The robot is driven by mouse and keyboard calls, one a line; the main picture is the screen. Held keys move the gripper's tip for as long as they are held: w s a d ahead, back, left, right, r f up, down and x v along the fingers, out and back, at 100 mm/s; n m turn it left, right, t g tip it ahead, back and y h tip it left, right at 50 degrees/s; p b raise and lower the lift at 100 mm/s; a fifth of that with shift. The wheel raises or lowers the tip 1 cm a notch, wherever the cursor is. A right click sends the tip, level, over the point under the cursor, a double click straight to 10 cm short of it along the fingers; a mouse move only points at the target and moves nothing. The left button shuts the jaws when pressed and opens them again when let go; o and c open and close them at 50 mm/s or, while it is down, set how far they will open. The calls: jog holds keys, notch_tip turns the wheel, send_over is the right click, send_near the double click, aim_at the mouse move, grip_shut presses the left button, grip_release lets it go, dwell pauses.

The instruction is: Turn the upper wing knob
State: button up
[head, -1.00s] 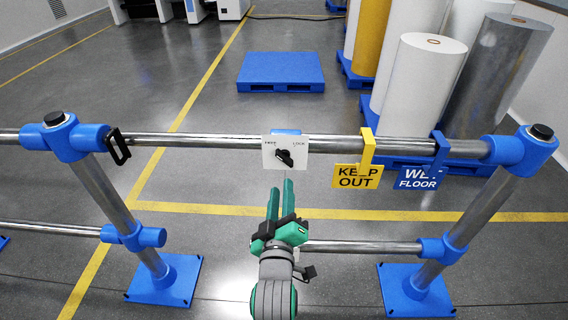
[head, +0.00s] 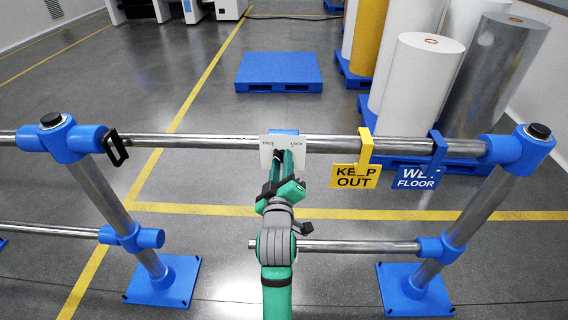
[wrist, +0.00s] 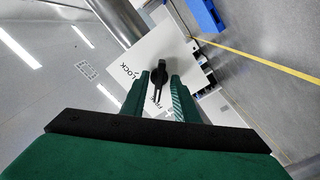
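The wing knob (wrist: 161,72) is black and sits on a white plate (head: 267,142) lettered FREE and LOCK, mounted on the upper rail (head: 215,141). The plate also shows in the wrist view (wrist: 150,52). My gripper (head: 285,156) reaches up to the front of the plate, and its green fingers partly hide the knob in the head view. In the wrist view my gripper (wrist: 160,83) has its fingers apart, one on each side of the knob's wing, with a visible gap between them. I cannot tell whether either finger touches the knob.
Yellow KEEP OUT (head: 355,177) and blue WET FLOOR (head: 417,178) signs hang on the rail to the right. A black clip (head: 116,147) hangs at the left. Blue-footed posts stand on both sides. A lower rail (head: 360,247) runs behind my arm. Large rolls stand behind.

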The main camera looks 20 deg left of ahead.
jog(key=shift+a, duration=0.1)
jog(key=shift+s, duration=0.1)
jog(key=c, duration=0.5)
grip_shut()
jog(key=shift+d+m, duration=0.2)
jog(key=shift+m, duration=0.1)
jog(key=m, duration=1.7)
jog(key=shift+f, duration=0.2)
jog(key=shift+m, duration=0.3)
